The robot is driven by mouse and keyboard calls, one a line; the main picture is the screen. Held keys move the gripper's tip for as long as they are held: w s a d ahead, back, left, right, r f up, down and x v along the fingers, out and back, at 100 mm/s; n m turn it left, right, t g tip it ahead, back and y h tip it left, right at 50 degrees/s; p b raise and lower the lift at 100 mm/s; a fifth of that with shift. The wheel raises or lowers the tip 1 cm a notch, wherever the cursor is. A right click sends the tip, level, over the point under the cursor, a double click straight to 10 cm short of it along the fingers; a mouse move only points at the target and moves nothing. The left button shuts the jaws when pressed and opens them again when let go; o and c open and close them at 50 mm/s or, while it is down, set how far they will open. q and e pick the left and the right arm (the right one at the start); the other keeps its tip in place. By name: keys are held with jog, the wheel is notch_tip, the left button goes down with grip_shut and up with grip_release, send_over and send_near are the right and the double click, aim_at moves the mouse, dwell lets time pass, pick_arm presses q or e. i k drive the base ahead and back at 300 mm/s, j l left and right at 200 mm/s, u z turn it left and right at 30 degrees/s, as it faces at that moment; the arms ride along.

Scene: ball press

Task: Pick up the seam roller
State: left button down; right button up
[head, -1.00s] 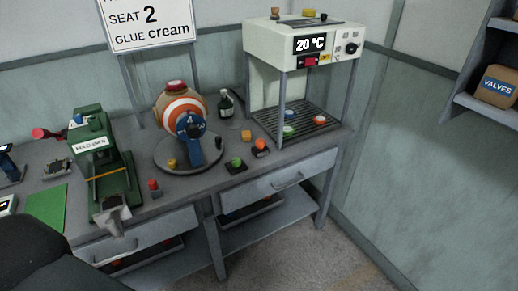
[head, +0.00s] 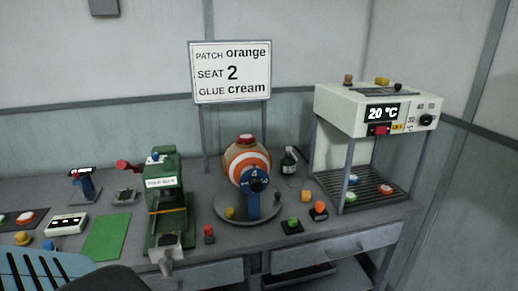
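I cannot pick out a seam roller with certainty among the small tools on the bench. Small pieces stand along the front of the bench: a red-topped one (head: 209,234), a green one on a dark base (head: 292,225) and an orange one on a dark base (head: 319,211). An orange, white and red ball (head: 247,158) sits on a round grey turntable (head: 232,214) behind a blue upright marked 4 (head: 255,203). Neither gripper is visible in the head view.
A green press (head: 168,190) stands left of the turntable, with a green mat (head: 107,237) beside it. A cream heating unit reading 20 °C (head: 350,106) stands on posts at the right. A sign (head: 231,72) rises behind. A blue slatted thing (head: 40,272) is at bottom left.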

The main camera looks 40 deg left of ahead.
aim_at(318, 214)
jog(key=i+l, duration=0.25)
jog(key=i, duration=0.2)
jog(key=i+l, duration=0.25)
jog(key=i, duration=0.2)
jog(key=i+l, duration=0.25)
jog(key=i, duration=0.2)
jog(key=u, duration=0.95)
